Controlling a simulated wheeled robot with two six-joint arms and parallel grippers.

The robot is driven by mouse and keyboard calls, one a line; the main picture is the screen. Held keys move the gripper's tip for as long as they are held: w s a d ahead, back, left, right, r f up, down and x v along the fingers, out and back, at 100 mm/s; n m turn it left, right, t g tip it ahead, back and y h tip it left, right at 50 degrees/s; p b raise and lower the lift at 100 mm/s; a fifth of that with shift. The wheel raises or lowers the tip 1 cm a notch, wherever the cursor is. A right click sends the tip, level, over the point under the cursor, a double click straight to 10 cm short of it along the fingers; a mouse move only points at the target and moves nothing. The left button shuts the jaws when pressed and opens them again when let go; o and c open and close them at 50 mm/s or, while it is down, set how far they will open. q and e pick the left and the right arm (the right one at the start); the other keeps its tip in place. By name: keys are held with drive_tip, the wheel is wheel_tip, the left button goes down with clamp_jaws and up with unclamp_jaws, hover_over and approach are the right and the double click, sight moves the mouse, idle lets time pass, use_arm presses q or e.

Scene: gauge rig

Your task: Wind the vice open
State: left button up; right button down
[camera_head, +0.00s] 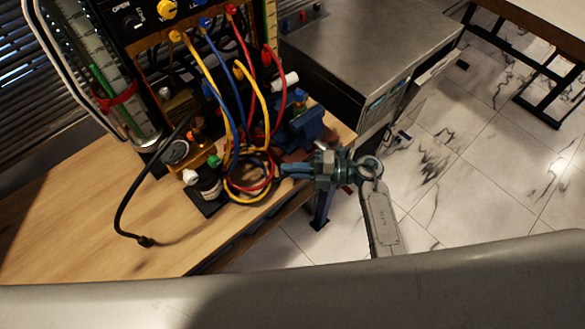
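A blue vice (303,127) appears to stand at the right end of the wooden bench, partly behind cables and beside the grey metal cabinet. Its jaws, screw and handle cannot be made out clearly. My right gripper (288,171) is just below the vice in the picture, at the bench's front edge, with its fingers pointing left toward the looped cables. Its fingers look close together, but the gap between them is too small to judge. I see no object clearly held in it. Whether it touches the vice or cables cannot be told. My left gripper is out of view.
The wooden bench (75,215) is clear at the left. Yellow, blue and red hoses (240,85) hang from a panel and loop near the gripper. A black cable (122,205) lies on the bench. A grey metal cabinet (365,40) stands behind, right.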

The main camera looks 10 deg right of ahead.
drive_tip(key=shift+f, duration=0.1)
wheel_tip(320, 180, down, 6)
drive_tip(key=d+n+t+h+b, duration=0.1)
drive_tip(key=n+h, duration=0.3)
drive_tip(key=h, duration=0.1)
drive_tip(key=shift+w+f, duration=0.2)
drive_tip(key=shift+w, duration=0.15)
idle(0.3)
idle(0.4)
drive_tip(key=c, duration=1.7)
unclamp_jaws()
drive_tip(key=shift+o, duration=1)
drive_tip(key=shift+w+a+f, duration=0.1)
drive_tip(key=shift+w+f, duration=0.05)
drive_tip(key=shift+b, duration=0.3)
